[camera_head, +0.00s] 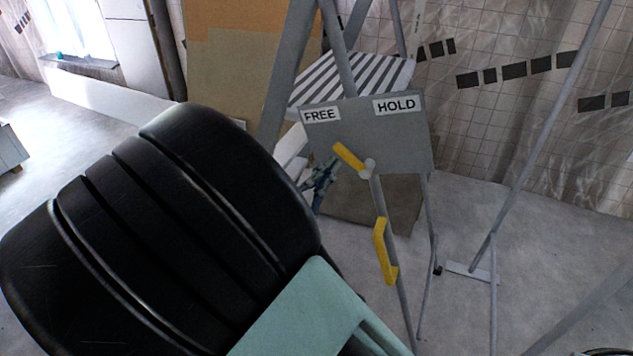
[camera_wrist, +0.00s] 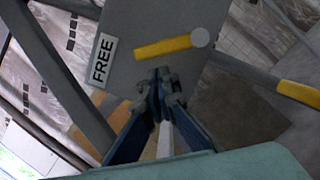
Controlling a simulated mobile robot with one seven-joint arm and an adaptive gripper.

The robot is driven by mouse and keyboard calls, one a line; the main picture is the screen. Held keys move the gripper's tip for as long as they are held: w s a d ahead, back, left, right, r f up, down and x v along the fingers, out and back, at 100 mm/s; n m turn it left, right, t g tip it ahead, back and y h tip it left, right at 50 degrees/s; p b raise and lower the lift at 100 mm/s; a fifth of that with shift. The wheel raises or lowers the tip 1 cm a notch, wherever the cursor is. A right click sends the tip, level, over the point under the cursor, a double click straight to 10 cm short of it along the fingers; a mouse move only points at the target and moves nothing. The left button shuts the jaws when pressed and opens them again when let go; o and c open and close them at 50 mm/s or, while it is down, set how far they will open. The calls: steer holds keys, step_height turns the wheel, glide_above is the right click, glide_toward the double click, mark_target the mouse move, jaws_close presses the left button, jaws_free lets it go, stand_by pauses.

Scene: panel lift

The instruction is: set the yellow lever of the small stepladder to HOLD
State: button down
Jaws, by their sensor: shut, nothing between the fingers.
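The yellow lever (camera_head: 349,157) is on the grey panel (camera_head: 405,145) of the stepladder. It points from its round pivot up and left, toward the FREE label (camera_head: 321,115) and away from the HOLD label (camera_head: 397,105). In the wrist view the lever (camera_wrist: 163,47) lies just beyond my gripper (camera_wrist: 161,75), whose fingertips are together and empty. In the head view my gripper (camera_head: 323,180) shows partly, below and left of the lever; my dark arm hides the rest. Whether the fingertips touch the lever cannot be told. HOLD is out of the wrist view.
A yellow handle (camera_head: 385,252) is on a thin grey bar below the panel. A striped step (camera_head: 345,80) is behind the panel. Thin grey legs and poles stand at the right. A brown board (camera_head: 228,75) stands behind at left. Some floor at the right is bare.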

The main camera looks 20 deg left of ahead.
mark_target(344, 152)
steer(key=shift+d+r, duration=0.3)
steer(key=shift+r, duration=0.1)
steer(key=shift+r+m, duration=0.4)
steer(key=shift+m, duration=0.4)
steer(key=shift+d+r+m+g+h, duration=0.25)
steer(key=shift+r+m+h, duration=0.2)
steer(key=shift+m, duration=0.55)
steer(key=m, duration=0.2)
steer(key=d+r+m+g+b, duration=0.1)
steer(key=m, duration=0.1)
steer(key=shift+r, duration=0.2)
steer(key=m+b, duration=0.1)
steer(key=d+r+m+g+b, duration=0.1)
steer(key=m+b, duration=0.1)
steer(key=d+m+b, duration=0.1)
steer(key=m, duration=0.1)
steer(key=shift+s+d+r+b, duration=0.15)
steer(key=shift+r+b, duration=0.1)
steer(key=shift+b, duration=0.15)
steer(key=shift+d+r+b, duration=0.3)
steer(key=shift+d+b, duration=0.25)
steer(key=shift+b, duration=0.2)
steer(key=shift+s+d, duration=0.1)
steer(key=shift+d, duration=0.05)
steer(key=shift+r, duration=0.1)
